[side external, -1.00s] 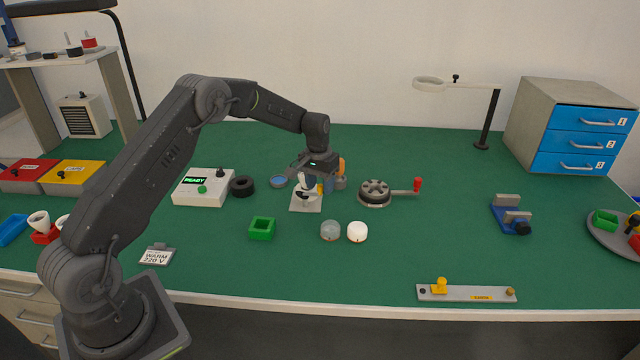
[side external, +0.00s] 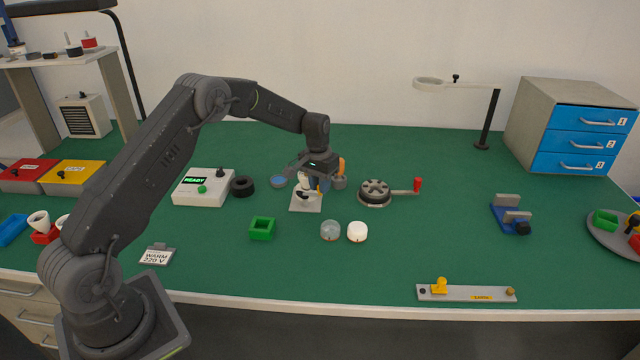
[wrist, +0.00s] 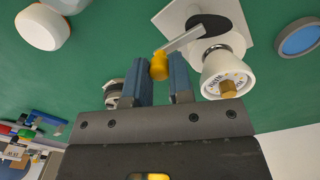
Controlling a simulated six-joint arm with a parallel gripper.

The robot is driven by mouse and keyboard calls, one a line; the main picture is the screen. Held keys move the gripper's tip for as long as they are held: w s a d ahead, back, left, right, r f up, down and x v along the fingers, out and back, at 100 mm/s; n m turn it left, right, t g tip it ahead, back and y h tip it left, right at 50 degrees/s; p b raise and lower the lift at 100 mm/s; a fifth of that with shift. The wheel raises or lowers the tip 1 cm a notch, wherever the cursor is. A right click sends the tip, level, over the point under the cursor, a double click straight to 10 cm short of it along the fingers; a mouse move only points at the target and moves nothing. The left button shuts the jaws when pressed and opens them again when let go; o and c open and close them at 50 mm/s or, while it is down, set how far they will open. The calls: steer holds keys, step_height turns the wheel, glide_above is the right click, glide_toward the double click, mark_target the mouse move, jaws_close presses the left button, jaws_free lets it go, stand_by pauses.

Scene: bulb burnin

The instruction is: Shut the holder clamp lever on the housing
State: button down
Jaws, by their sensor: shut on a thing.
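The holder stands on a pale square plate (side external: 303,206), which also shows at the top of the wrist view (wrist: 170,18). The white housing (wrist: 223,67) sits in it, with printed marks and a brass-coloured tip facing the camera. The clamp lever (wrist: 184,39) is a grey bar running from the dark pivot to a yellow knob (wrist: 158,66). My gripper (wrist: 160,75) has its blue fingers on either side of the knob and is shut on it, left of the housing in the wrist view. In the side view, my gripper (side external: 318,187) partly hides the holder.
A crank-handled round fixture (side external: 374,193) stands right of the holder. A blue-topped disc (side external: 279,182) and a black ring (side external: 242,186) lie to its left. A green square tray (side external: 262,229), a clear dome (side external: 330,231) and a white dome (side external: 357,232) are in front.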

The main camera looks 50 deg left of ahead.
steer(key=m, duration=0.2)
steer(key=s+m, duration=0.1)
steer(key=m, duration=0.1)
steer(key=d+m, duration=0.1)
steer(key=shift+s+m, duration=0.4)
steer(key=shift+s+m+g, duration=0.1)
steer(key=shift+s+m, duration=0.25)
steer(key=shift+m, duration=0.6)
steer(key=shift+s+m+g, duration=0.1)
steer(key=shift+s+m, duration=0.25)
steer(key=shift+m, duration=0.55)
steer(key=shift+s+m+g, duration=0.1)
steer(key=shift+s+m, duration=0.25)
steer(key=shift+m, duration=0.6)
steer(key=c, duration=1)
jaws_free()
steer(key=r, duration=1.3)
steer(key=shift+w+a+r, duration=0.25)
steer(key=shift+a+r, duration=0.05)
steer(key=shift+r, duration=0.1)
